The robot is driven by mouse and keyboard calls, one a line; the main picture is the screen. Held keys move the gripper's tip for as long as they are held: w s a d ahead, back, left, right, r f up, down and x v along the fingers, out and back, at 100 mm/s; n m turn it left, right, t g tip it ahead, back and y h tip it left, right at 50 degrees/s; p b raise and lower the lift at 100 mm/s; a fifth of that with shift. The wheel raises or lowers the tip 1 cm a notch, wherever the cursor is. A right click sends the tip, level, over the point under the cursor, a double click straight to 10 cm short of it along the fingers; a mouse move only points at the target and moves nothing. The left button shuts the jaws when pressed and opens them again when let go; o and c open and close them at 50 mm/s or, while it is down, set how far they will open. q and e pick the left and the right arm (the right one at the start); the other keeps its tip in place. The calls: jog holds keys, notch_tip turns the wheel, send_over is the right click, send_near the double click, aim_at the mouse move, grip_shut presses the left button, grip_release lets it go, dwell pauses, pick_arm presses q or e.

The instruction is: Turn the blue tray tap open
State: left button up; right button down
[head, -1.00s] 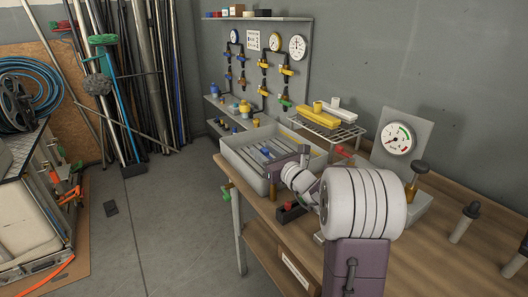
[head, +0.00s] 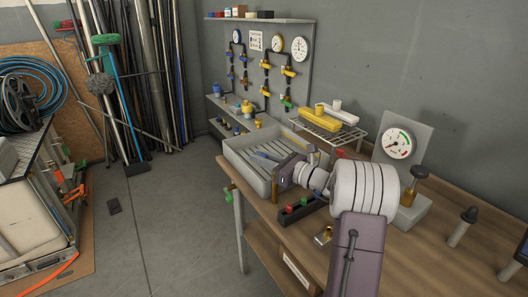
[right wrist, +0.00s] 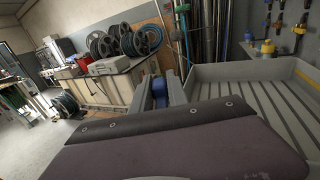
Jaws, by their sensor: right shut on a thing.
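The grey tray (head: 232,158) with a ribbed floor sits on the left part of the wooden bench; its ribs also show in the right wrist view (right wrist: 250,105). My right gripper (head: 263,156) reaches to the tray from the right. In the right wrist view its two fingers are shut on a blue tap handle (right wrist: 159,92) beside the tray's near wall. Most of the tap is hidden by the fingers and the gripper body, so its angle is hard to tell. My left gripper is in neither view.
A dark block with red and green knobs (head: 294,211) and a brass fitting (head: 323,236) lie near my right arm. A gauge (head: 396,145) stands at the right. A wire rack (head: 322,131) stands behind the tray. Open floor lies left of the bench.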

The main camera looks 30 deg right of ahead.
jog(key=shift+s+a+n+g+y+p, duration=0.45)
jog(key=shift+s+n+g+y+p, duration=0.15)
jog(key=shift+n+g+y+p, duration=1.2)
jog(key=shift+s+a+n+g+y+p, duration=0.55)
jog(key=shift+n+g+y+p, duration=0.95)
jog(key=shift+g, duration=0.65)
jog(key=shift+s+a+n+g+y+p, duration=0.4)
jog(key=shift+s+n+g+y+p, duration=0.2)
jog(key=shift+n+g+y+p, duration=1.1)
jog(key=shift+s+g, duration=0.1)
jog(key=shift+g, duration=0.45)
jog(key=c, duration=1.3)
grip_release()
